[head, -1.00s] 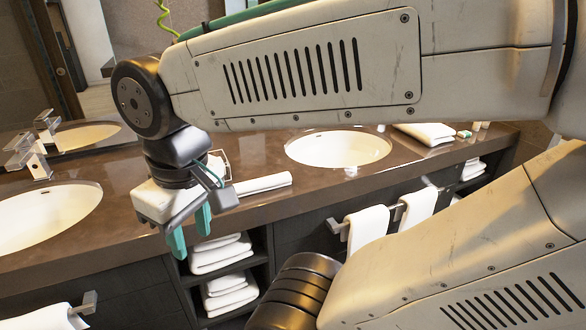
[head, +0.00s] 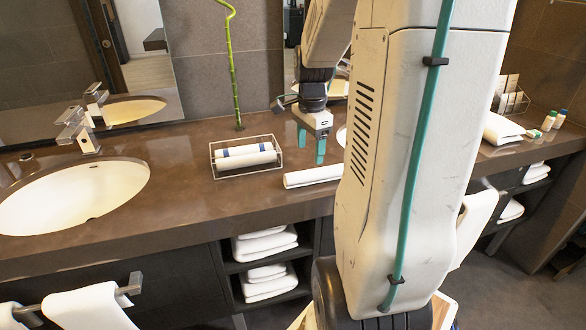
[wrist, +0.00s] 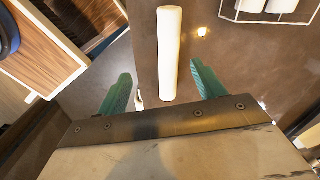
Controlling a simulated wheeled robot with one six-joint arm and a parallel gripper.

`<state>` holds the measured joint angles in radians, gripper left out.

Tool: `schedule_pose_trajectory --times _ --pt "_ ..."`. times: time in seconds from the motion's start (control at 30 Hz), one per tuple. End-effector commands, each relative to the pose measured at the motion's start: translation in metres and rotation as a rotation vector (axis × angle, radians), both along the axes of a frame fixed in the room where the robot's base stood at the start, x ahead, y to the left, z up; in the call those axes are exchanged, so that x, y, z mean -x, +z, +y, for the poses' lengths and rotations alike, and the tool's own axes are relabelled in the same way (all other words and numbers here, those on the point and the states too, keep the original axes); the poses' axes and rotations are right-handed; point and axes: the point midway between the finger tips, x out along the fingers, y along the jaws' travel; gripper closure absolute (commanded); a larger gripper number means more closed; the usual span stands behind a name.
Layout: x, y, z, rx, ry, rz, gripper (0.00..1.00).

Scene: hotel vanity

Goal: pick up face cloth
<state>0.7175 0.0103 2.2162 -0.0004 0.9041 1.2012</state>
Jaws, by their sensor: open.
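A rolled white face cloth (head: 313,177) lies on the brown counter, to the right of the wire basket and near the front edge. In the wrist view the white roll (wrist: 169,50) runs lengthwise ahead of my gripper, its near end between the lines of the two fingers. My gripper (head: 311,145) has teal fingers, points down and is open and empty. In the head view it appears just above the roll in the picture; its exact height over the counter is hard to tell. The fingers (wrist: 160,82) also show apart in the wrist view.
A wire basket (head: 246,157) holds rolled towels left of the cloth. A green bamboo stem (head: 235,70) rises behind it. Sinks lie to both sides; the left sink (head: 70,195) is clear. Folded towels (head: 503,130) and small bottles stand at the right.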

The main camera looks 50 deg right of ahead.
Motion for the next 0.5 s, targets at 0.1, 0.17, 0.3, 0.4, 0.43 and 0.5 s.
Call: schedule_pose_trajectory --times 0.1,0.17,0.3,0.4,0.43,0.5 --pt "0.004 -0.016 -0.027 -0.007 -0.145 0.007 0.31" --pt "0.005 -0.021 -0.034 -0.008 -0.182 0.008 0.31" --pt "0.005 -0.035 -0.037 -0.010 -0.208 0.009 0.31" --pt "0.004 -0.047 -0.036 -0.010 -0.206 0.009 0.31" --pt "0.004 -0.050 -0.036 -0.010 -0.205 0.009 0.31" --pt "0.003 -0.058 -0.034 -0.010 -0.204 0.009 0.31"
